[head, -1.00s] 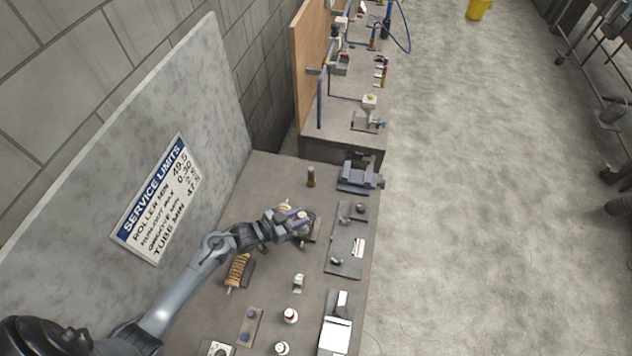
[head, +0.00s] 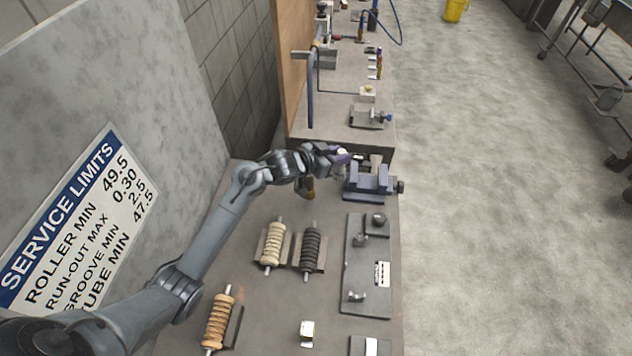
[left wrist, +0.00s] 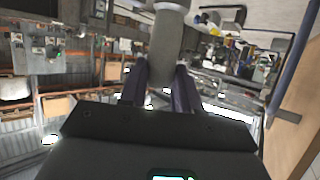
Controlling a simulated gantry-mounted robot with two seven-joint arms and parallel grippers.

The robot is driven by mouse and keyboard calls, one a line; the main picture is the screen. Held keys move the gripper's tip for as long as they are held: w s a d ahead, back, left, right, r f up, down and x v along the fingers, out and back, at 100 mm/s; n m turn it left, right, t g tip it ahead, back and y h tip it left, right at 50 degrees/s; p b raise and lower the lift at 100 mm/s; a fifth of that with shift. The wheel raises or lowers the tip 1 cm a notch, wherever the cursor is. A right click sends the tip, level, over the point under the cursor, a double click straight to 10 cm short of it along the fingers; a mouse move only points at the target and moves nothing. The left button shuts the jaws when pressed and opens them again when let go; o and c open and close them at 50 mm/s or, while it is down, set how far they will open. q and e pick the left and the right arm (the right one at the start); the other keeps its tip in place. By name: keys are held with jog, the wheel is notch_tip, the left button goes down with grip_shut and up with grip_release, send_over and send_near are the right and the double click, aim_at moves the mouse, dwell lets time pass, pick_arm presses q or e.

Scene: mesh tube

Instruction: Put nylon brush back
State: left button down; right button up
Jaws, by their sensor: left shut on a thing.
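My left gripper (head: 345,157) is at the end of the arm reaching from the left, above the bench beside the blue-grey vise (head: 368,182). In the left wrist view its two dark fingers are shut on a pale grey cylinder (left wrist: 167,40). I cannot tell for sure whether this is the nylon brush; no bristles show. In the head view the held piece is tiny and mostly hidden by the gripper. An amber and dark upright object (head: 308,190) stands below the wrist, partly covered by it. My right gripper is not in view.
A cream roller (head: 272,245), a black roller (head: 310,245) and a tan roller (head: 219,318) lie on the bench. A dark plate with small parts (head: 368,275) lies at the right edge. A limits sign (head: 80,220) is on the left panel.

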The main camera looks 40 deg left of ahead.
pick_arm(q)
jog(key=w+b, duration=0.2)
jog(key=b, duration=0.1)
jog(key=shift+w+a+r+b, duration=0.1)
jog(key=shift+w+r+b, duration=0.2)
jog(key=shift+r, duration=0.05)
jog(key=a+f+b, duration=0.3)
jog(key=a+f, duration=0.7)
jog(key=a, duration=0.1)
jog(key=shift+s+a+b, duration=0.25)
jog(key=shift+s+b, duration=0.05)
jog(key=shift+b, duration=0.05)
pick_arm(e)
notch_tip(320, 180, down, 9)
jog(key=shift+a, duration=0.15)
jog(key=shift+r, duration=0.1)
pick_arm(q)
jog(key=c, duration=0.8)
grip_release()
jog(key=shift+f, duration=0.15)
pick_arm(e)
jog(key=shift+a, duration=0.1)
